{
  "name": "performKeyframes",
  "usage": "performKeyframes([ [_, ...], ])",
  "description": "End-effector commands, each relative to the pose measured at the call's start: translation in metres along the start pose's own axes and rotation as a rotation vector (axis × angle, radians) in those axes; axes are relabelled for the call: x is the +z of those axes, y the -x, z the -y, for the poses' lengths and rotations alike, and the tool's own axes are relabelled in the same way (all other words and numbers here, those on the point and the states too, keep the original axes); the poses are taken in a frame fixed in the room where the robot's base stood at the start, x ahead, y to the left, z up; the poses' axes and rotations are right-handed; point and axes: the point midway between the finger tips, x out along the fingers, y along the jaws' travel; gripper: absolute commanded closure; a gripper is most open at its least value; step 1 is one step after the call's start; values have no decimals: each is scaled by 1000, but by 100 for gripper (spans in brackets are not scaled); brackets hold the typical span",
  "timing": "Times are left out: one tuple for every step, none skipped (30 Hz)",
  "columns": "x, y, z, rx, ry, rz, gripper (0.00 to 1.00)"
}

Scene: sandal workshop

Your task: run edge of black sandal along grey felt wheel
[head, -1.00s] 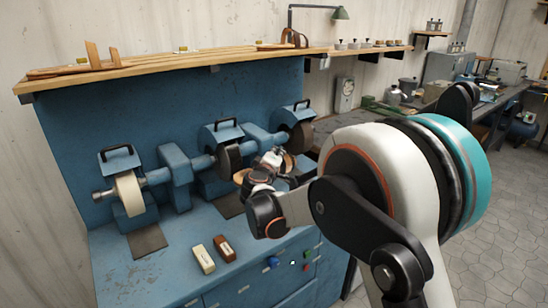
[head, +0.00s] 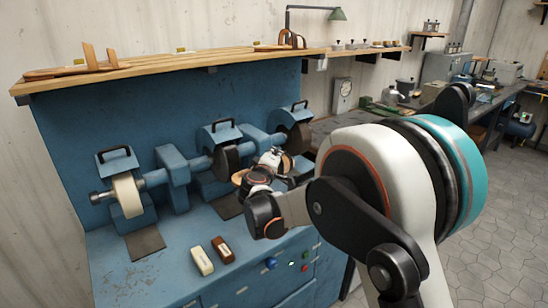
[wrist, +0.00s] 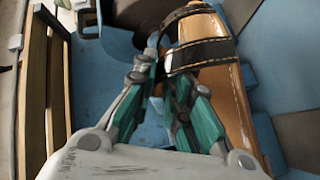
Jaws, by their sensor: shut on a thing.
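My gripper (head: 264,172) is shut on a sandal in front of the middle of the blue polishing machine. In the wrist view the sandal (wrist: 222,88) has a tan sole with pale edge stitching and dark straps. My gripper's teal-linked fingers (wrist: 160,62) close at its left side, by the straps. In the head view only a small tan end of the sandal (head: 239,178) shows. It is close to the dark middle wheel (head: 227,160); I cannot tell whether they touch. A cream wheel (head: 128,196) is at left and a brown wheel (head: 299,138) at right. Which wheel is grey felt is unclear.
The blue machine cabinet (head: 150,268) has hoods over the wheels. A cream block (head: 201,261) and a brown block (head: 223,250) lie on its top. A wooden shelf (head: 185,60) holding sandals runs above. Buttons are on the cabinet front. Open floor lies at right.

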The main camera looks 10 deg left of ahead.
Motion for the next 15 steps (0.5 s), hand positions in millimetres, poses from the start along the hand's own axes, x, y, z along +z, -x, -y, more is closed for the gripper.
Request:
performKeyframes([
  [0,-1,-1,0,0,0,100],
  [1,-1,-1,0,0,0,100],
  [1,-2,-1,0,0,0,100],
  [2,-2,-1,0,0,0,100],
  [2,-3,-2,0,0,0,100],
  [3,-4,-2,0,0,1,100],
  [3,-4,-2,0,0,1,100],
  [4,-5,-2,0,0,1,100],
  [4,-6,-3,0,0,1,100],
  [4,-6,-3,0,0,1,100],
  [5,-7,-3,0,0,1,100],
  [6,-8,-4,0,0,1,100],
  [6,-9,-4,0,0,1,100],
  [7,-9,-4,1,0,1,100],
  [7,-10,-5,1,0,1,100],
])
